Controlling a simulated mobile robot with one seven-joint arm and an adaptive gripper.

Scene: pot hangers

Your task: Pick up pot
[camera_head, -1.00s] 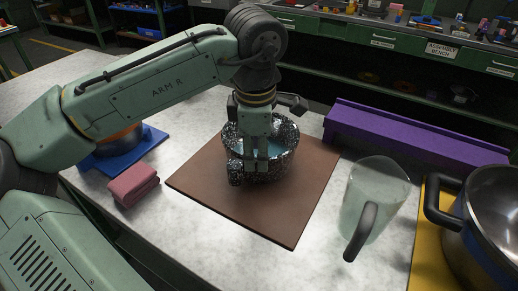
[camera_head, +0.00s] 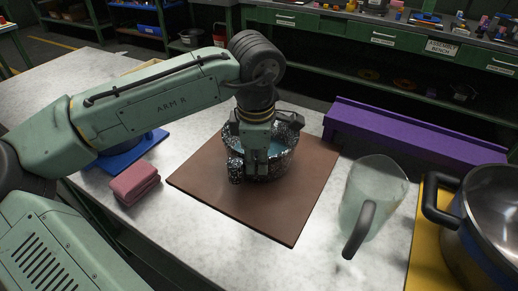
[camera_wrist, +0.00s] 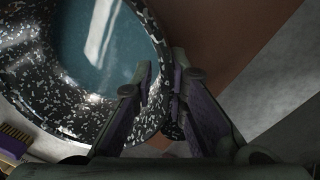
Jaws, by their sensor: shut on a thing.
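A black pot with white speckles (camera_head: 284,158) stands upright on a brown board (camera_head: 235,205) in the middle of the table. Its inside is blue-green, as the wrist view also shows (camera_wrist: 100,45). My gripper (camera_head: 256,166) points down at the pot's near side. In the wrist view my gripper (camera_wrist: 165,105) has one finger inside the pot and the other outside, shut on the pot's wall at the rim. The exact contact low on the fingers is partly hidden.
A clear pitcher (camera_head: 375,195) stands right of the board. A large steel pot (camera_head: 485,225) sits on a yellow mat at the right edge. A purple rail (camera_head: 415,135) lies behind, and folded pink cloths (camera_head: 135,183) lie left near a blue mat (camera_head: 120,158).

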